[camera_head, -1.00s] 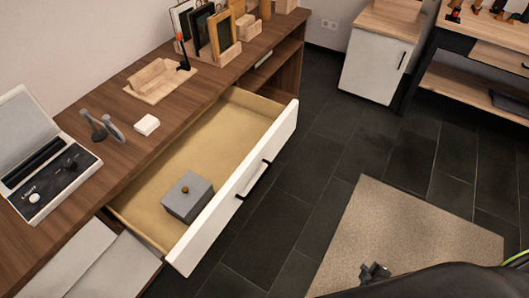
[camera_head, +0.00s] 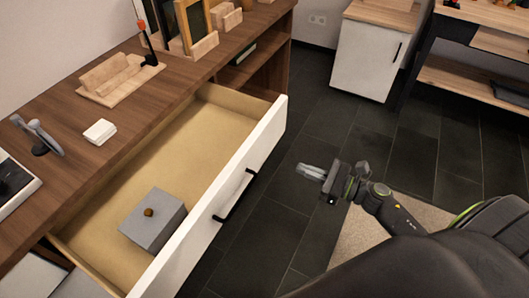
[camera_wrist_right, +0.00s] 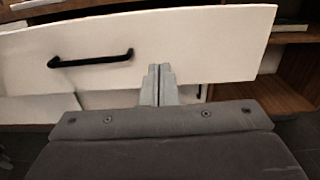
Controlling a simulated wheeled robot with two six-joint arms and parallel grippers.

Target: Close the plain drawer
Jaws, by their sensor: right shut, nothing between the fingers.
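The plain drawer (camera_head: 262,140) is pulled well out of the wooden desk. It has a white front with a black bar handle (camera_head: 236,196), and a grey box with a round knob (camera_head: 153,219) lies inside. My right gripper (camera_head: 311,171) is in front of the drawer, to the right of the handle, apart from the white front in the head view. Its fingers are together and empty. In the right wrist view the shut fingertips (camera_wrist_right: 161,69) point at the white front (camera_wrist_right: 205,45), right of the handle (camera_wrist_right: 91,59). My left gripper is not in view.
The desk top (camera_head: 62,118) carries a wooden holder (camera_head: 120,78), a small white block (camera_head: 100,131) and upright frames. A white cabinet (camera_head: 364,60) and a shelf unit stand at the back right. Dark floor tiles are clear in front of the drawer.

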